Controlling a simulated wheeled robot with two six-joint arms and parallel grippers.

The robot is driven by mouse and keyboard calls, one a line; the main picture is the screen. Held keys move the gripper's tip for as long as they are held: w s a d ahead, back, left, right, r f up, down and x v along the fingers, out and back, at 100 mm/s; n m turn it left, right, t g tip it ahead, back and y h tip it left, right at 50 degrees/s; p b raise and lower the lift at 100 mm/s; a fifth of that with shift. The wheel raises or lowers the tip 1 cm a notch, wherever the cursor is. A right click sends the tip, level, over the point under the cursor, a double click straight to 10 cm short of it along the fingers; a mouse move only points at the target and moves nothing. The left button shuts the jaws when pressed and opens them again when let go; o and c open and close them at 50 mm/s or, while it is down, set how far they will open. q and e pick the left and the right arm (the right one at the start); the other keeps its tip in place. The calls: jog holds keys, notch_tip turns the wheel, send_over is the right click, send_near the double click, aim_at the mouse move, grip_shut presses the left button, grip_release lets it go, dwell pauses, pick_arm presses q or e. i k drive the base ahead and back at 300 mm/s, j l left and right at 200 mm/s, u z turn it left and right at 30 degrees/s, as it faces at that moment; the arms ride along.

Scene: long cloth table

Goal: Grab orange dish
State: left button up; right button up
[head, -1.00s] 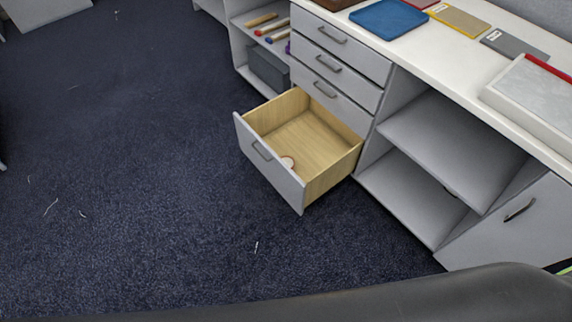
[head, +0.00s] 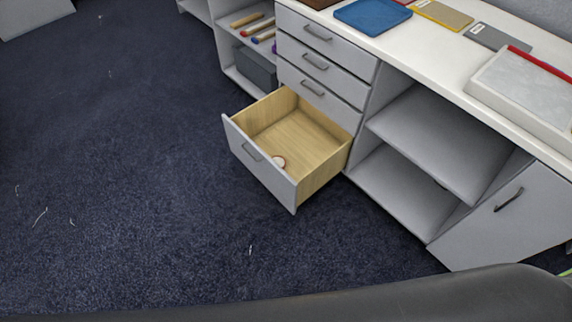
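No orange dish can be made out in the head view. A small round pale thing with a reddish-brown edge (head: 279,162) lies in the open bottom drawer (head: 310,136), near its front panel; it is too small to tell what it is. Neither of my grippers is in view.
A white counter (head: 425,48) carries a blue tray (head: 372,15), a yellow sample (head: 443,14), a grey sample (head: 497,37) and a pale shallow box (head: 525,90). Open shelves (head: 405,190) stand right of the drawers. The dark carpet (head: 110,150) at left is mostly clear.

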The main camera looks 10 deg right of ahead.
aim_at(281, 161)
jog(key=z, duration=1.6)
jog(key=j+z, duration=0.45)
jog(key=k+j+z, duration=0.15)
jog(key=j+z, duration=0.35)
jog(key=k+j+z, duration=0.2)
jog(key=j+z, duration=0.25)
jog(key=k+j+z, duration=0.25)
jog(key=z, duration=0.2)
jog(key=k+j+z, duration=0.3)
jog(key=z, duration=0.15)
jog(key=k+j+z, duration=0.4)
jog(key=k+z, duration=0.25)
jog(key=z, duration=0.2)
jog(key=k+z, duration=0.3)
jog(key=k, duration=0.2)
jog(key=k+z, duration=0.3)
jog(key=k, duration=0.2)
jog(key=k+l+z, duration=0.3)
jog(key=k, duration=0.2)
jog(key=k+j, duration=0.05)
jog(key=j, duration=0.05)
